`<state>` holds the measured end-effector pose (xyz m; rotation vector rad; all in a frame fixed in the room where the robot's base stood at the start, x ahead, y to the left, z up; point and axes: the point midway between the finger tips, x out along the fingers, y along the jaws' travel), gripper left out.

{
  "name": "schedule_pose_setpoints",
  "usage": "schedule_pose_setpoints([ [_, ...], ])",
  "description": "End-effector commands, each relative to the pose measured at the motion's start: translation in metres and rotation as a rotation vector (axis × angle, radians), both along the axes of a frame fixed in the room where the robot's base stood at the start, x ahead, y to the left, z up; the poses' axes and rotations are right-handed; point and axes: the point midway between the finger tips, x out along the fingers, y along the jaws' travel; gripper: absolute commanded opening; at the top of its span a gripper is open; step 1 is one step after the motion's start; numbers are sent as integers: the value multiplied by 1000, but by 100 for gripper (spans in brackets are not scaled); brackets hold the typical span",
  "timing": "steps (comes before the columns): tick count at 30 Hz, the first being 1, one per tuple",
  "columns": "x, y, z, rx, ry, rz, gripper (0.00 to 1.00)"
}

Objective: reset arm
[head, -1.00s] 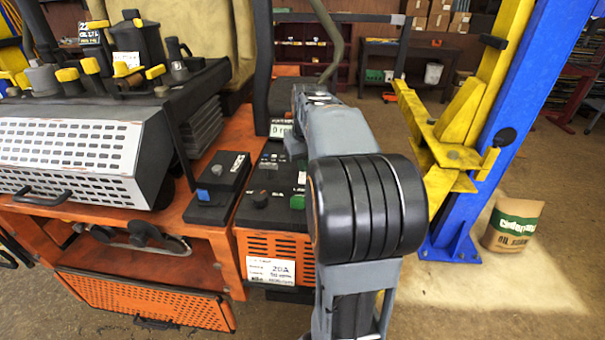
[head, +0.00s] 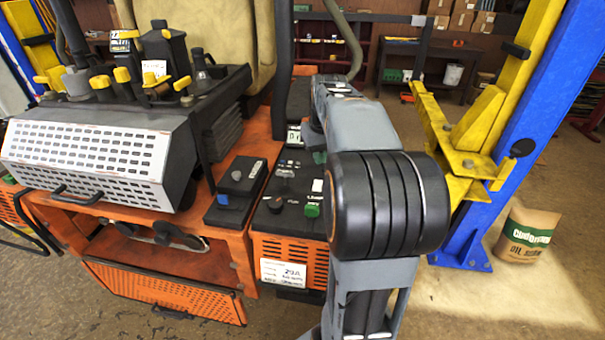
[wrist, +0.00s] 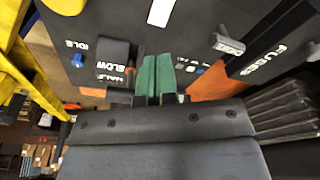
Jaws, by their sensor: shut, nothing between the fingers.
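My gripper (wrist: 156,80) shows in the wrist view as two green fingers side by side, shut with nothing between them. Its fingertips are in front of a dark control panel (wrist: 145,35) marked IDLE and SLOW; I cannot tell whether they touch it. In the head view my grey arm stretches forward over the right side of the orange mower (head: 175,262), and the gripper itself is hidden behind the arm.
A blue and yellow lift post (head: 528,120) stands close to the right of my arm. A black battery-like box (head: 238,185) and a white perforated cover (head: 85,155) are at left. Open floor lies at right.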

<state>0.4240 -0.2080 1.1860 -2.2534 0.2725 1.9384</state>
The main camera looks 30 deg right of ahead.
Motion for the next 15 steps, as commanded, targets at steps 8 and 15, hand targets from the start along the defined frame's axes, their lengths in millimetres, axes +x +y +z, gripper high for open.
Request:
schedule_pose_setpoints([
  [8, -1, 5, 0, -2, -4, 6, 0],
  [15, -32, 98, -5, -34, -80, 95, 0],
])
